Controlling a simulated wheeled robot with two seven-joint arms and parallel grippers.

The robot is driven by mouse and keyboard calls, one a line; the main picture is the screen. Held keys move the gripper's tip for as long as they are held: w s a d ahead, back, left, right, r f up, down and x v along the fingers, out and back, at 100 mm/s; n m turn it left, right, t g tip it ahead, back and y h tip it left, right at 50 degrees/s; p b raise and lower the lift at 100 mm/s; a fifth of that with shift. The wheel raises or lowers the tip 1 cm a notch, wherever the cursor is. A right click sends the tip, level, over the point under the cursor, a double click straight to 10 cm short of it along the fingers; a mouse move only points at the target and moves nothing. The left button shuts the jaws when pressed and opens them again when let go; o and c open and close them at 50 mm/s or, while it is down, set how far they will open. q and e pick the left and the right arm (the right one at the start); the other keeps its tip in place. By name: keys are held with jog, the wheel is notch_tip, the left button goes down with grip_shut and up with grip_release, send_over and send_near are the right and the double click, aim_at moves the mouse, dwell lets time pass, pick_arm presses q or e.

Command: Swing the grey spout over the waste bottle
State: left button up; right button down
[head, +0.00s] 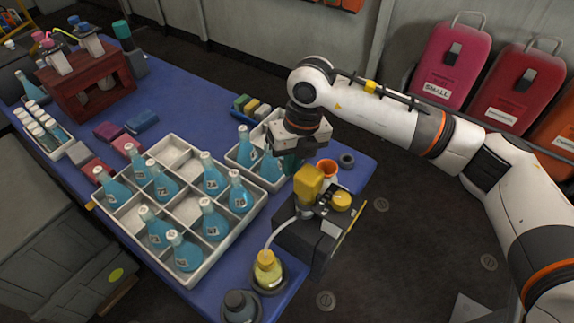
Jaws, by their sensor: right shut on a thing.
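A pale grey curved spout (278,229) runs from a dispenser (310,240) with a black body and yellow top down to the neck of a bottle of yellow liquid (269,277). A dark bottle (240,306) stands just left of it at the table's front edge; I cannot tell which of the two is the waste bottle. My right gripper (294,152) is behind the dispenser's yellow block, apart from the spout. It is shut on a dark green thing (291,164), mostly hidden by the gripper. My left gripper is not in view.
A white divided crate (187,283) of blue flasks fills the middle of the blue table (196,113). A smaller white tray (232,157) with flasks sits beside the gripper. An orange cup (327,168) and dark ring (347,160) stand right. A red rack (92,90) stands far left.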

jog(key=shift+d+m+t+b, duration=0.2)
jog(key=shift+d+m+b, duration=0.35)
jog(key=shift+d+m, duration=0.65)
jog(key=shift+d+m+t+b, duration=0.2)
jog(key=shift+d+m+b, duration=0.4)
jog(key=shift+m, duration=1.05)
jog(key=shift+d+m+t+b, duration=0.2)
jog(key=shift+d+m+b, duration=0.25)
jog(key=shift+d+m, duration=0.8)
jog(key=shift+a, duration=0.15)
jog(key=c, duration=1.5)
grip_release()
jog(key=shift+c, duration=0.2)
notch_tip(320, 180, up, 12)
jog(key=d, duration=0.1)
jog(key=shift+s+d, duration=0.4)
